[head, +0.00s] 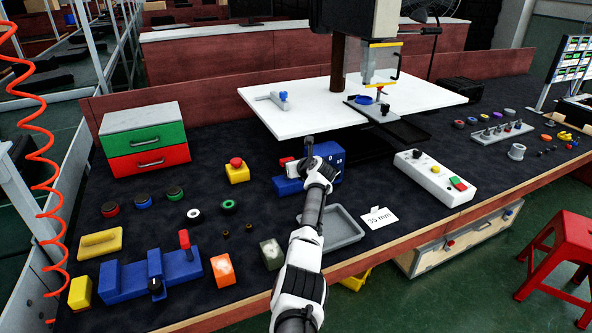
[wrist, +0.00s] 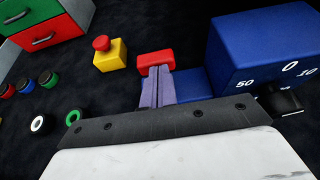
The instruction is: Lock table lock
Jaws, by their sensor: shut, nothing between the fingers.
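A blue device stands in the middle of the bench; its tall block (head: 330,155) has white numbers, also in the wrist view (wrist: 262,50). A red block (wrist: 155,60) sits at its left end, also partly visible in the head view (head: 284,162). My gripper (wrist: 158,72) is shut and empty, its tips right at the near side of the red block; I cannot tell whether they touch. My wrist hides part of the device in the head view. No part is labelled as the table lock.
A yellow box with a red button (head: 236,170) stands left of the device. A white control box (head: 435,177) is to the right, a grey tray (head: 345,229) in front. A white table plate (head: 420,95) stands behind. Another blue device with a red lever (head: 184,240) is front left.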

